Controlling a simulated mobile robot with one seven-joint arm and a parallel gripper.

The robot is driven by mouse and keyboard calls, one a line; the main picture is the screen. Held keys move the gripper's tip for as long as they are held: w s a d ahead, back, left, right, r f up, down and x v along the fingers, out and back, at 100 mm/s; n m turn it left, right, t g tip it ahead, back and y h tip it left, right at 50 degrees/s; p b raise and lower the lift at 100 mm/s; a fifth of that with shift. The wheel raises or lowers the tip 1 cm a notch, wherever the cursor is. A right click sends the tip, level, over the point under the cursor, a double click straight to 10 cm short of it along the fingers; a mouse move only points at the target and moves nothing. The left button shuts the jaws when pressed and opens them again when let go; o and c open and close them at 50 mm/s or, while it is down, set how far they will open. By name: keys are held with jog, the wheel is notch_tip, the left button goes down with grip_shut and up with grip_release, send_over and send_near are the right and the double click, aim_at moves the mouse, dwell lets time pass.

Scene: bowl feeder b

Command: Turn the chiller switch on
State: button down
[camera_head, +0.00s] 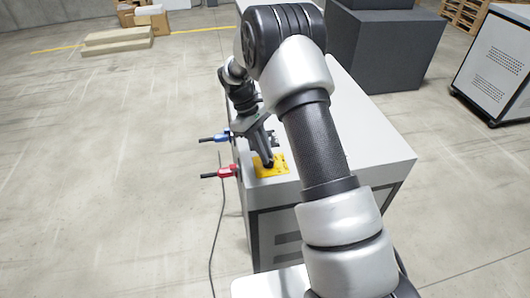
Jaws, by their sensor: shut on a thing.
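The chiller is a light grey box (368,140) with a flat top and dark slots low on its front. A yellow plate (280,172) lies at the left end of its top. My gripper (268,163) reaches down to this plate, its fingers shut on the small dark chiller switch there. The fingers cover most of the switch, so I cannot tell which way it is turned.
A red-handled fitting (226,172) and a blue-handled fitting (219,136) stick out from the box's left side. A dark cable (213,235) runs down to the floor. A dark grey block (385,50) stands behind.

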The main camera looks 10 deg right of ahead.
dwell(0.4)
jog(key=c, duration=1.8)
grip_release()
jog(key=shift+r, duration=0.1)
jog(key=v, duration=1.7)
jog(key=shift+w+r, duration=0.1)
jog(key=shift+r, duration=0.05)
